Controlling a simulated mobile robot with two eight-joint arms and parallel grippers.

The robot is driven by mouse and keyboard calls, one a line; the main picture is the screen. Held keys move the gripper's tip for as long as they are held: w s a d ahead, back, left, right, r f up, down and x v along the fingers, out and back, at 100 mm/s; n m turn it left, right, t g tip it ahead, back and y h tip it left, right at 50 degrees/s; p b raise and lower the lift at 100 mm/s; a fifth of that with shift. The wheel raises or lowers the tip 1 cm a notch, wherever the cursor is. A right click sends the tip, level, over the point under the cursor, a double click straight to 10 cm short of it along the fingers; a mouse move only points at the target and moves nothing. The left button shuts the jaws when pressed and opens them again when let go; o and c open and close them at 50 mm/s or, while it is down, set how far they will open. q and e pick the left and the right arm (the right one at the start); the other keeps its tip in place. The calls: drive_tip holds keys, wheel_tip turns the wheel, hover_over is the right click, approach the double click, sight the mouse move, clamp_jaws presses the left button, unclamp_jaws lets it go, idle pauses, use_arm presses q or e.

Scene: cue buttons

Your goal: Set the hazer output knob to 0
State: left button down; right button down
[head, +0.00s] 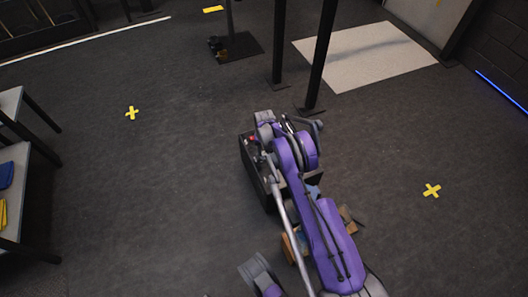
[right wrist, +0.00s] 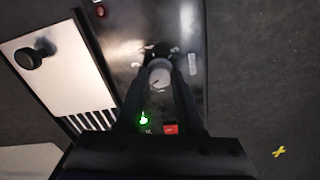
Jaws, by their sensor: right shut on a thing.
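The hazer (head: 252,172) is a black box on the floor in the middle of the head view, partly hidden by my right arm. In the right wrist view, its dark glossy panel (right wrist: 128,58) carries a grey round output knob (right wrist: 159,75) with small pale marks around it. My right gripper (right wrist: 160,70) has its two black fingers on either side of this knob and is shut on it. The marks are too small and blurred to read, so I cannot tell the setting.
The panel also has a lit green lamp (right wrist: 144,120), a red switch (right wrist: 171,129) and a red button (right wrist: 100,12). A pale plate with a black knob (right wrist: 28,58) lies to the left. Black posts (head: 319,55) stand behind the hazer. Open floor lies on both sides.

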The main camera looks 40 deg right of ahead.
drive_tip(key=shift+n, duration=0.3)
drive_tip(key=n, duration=0.4)
drive_tip(key=shift+n+p, duration=0.3)
drive_tip(key=shift+n, duration=0.1)
drive_tip(key=n, duration=1)
drive_tip(key=shift+n, duration=3)
drive_tip(key=c, duration=0.5)
unclamp_jaws()
drive_tip(key=shift+c, duration=0.2)
drive_tip(key=shift+p, duration=0.3)
